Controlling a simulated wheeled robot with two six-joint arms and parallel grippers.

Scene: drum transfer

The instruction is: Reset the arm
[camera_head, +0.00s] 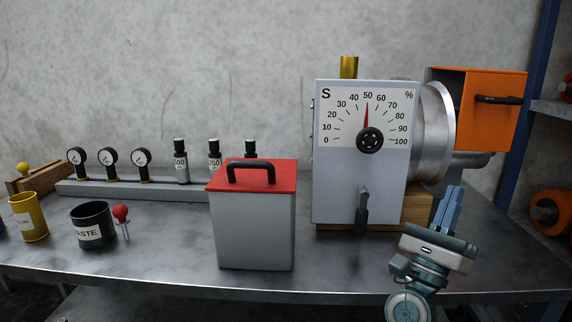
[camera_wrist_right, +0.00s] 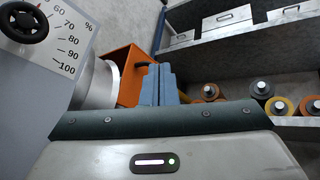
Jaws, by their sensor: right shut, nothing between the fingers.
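My right gripper (camera_head: 452,207) stands upright at the table's front right, with its blue fingers together and nothing between them. It is in front of and to the right of the white dial box (camera_head: 338,190), apart from it. In the right wrist view the closed fingers (camera_wrist_right: 158,84) point up, with the orange box (camera_wrist_right: 122,68) behind them. The dial box's red needle points to about 50, and a black lever (camera_head: 362,212) hangs below the dial. My left gripper is not in view.
A grey canister with a red lid (camera_head: 252,176) stands mid-table. A black waste cup (camera_head: 92,226), a yellow cup (camera_head: 30,218), gauges and small black bottles are to the left. A silver drum (camera_head: 436,132) adjoins the dial box. Shelves with spools (camera_wrist_right: 260,88) stand at right.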

